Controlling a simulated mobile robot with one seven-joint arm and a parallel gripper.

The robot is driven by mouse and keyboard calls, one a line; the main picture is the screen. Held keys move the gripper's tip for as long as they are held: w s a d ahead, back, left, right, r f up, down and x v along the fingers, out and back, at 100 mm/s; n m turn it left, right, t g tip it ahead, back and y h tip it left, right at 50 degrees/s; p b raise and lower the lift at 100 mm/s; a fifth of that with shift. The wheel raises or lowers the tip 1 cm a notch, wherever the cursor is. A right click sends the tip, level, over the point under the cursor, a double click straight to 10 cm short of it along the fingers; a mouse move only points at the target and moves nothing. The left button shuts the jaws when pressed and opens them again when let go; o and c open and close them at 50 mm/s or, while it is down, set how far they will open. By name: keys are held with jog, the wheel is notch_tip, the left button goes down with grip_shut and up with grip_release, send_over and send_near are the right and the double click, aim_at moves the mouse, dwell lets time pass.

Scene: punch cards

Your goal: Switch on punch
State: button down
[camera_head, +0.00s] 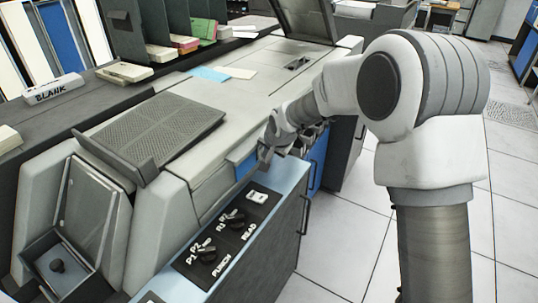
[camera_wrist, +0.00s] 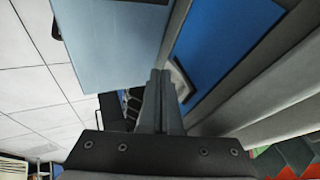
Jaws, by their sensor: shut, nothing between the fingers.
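The punch switch (camera_head: 206,252) is a black knob with a light pointer, beside the labels P1, P2 and PUNCH on a black control panel (camera_head: 190,266). The panel lies on the blue-grey top of a cabinet at the machine's front. My gripper (camera_head: 263,164) is above and beyond the panel's far end, close to the machine's blue front part, apart from the punch switch. In the wrist view its two fingers (camera_wrist: 160,100) are together and empty. The punch switch does not show in the wrist view.
A similar READ knob (camera_head: 233,217) and a white switch (camera_head: 257,197) sit on the same panel, between the punch switch and my gripper. The machine's grey body (camera_head: 195,167) rises along the left. A dark handle (camera_head: 304,214) juts from the cabinet side. Open tiled floor (camera_head: 340,250) lies right.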

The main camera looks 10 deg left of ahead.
jog(key=shift+a+f+b, duration=0.3)
jog(key=shift+f, duration=0.05)
jog(key=shift+r, duration=0.15)
jog(key=shift+r+p, duration=0.1)
jog(key=shift+p, duration=0.2)
